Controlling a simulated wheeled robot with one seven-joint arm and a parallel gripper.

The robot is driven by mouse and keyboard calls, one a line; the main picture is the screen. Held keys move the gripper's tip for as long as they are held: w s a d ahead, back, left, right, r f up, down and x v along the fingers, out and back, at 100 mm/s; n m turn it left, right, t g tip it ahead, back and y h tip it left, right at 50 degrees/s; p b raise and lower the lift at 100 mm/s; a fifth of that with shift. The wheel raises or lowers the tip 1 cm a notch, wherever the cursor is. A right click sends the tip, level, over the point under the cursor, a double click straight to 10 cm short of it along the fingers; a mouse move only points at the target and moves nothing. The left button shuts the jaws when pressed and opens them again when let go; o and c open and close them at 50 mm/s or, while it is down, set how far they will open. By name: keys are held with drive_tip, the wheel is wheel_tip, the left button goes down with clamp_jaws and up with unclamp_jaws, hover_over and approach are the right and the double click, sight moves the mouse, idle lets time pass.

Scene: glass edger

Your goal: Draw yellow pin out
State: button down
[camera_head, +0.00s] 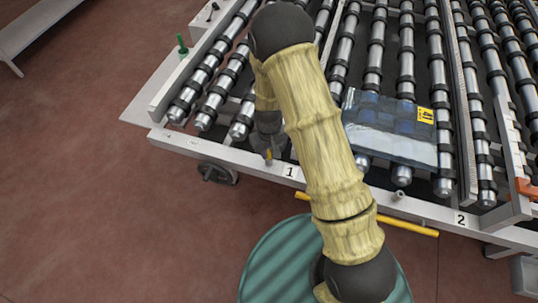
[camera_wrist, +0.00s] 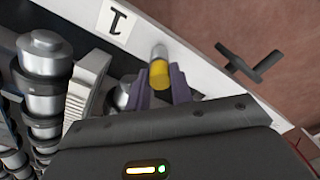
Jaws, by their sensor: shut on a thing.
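The yellow pin (camera_wrist: 159,74) is between the two purple fingers of my gripper (camera_wrist: 161,88) in the wrist view. A grey metal cylinder is at its far end, by the white frame rail. In the head view the yellow pin (camera_head: 268,154) shows as a small spot at the front rail, left of the label 1. My gripper (camera_head: 268,140) is there, shut on it and partly hidden by my arm. I cannot tell how deep the pin sits in the rail.
The roller table (camera_head: 374,60) lies behind the rail, with a glass pane (camera_head: 388,128) on its rollers. A green pin (camera_head: 182,45) stands at the back left. A black crank handle (camera_wrist: 250,62) sticks out beside the rail. A yellow bar (camera_head: 405,225) runs below the rail.

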drive_tip(key=shift+r+p, duration=0.3)
drive_tip(key=shift+r, duration=0.25)
idle(0.4)
drive_tip(key=shift+r+p, duration=1.85)
drive_tip(key=shift+r, duration=0.75)
wheel_tip(320, 180, up, 4)
drive_tip(key=p, duration=0.2)
drive_tip(key=shift+p, duration=0.35)
drive_tip(key=shift+f, duration=0.1)
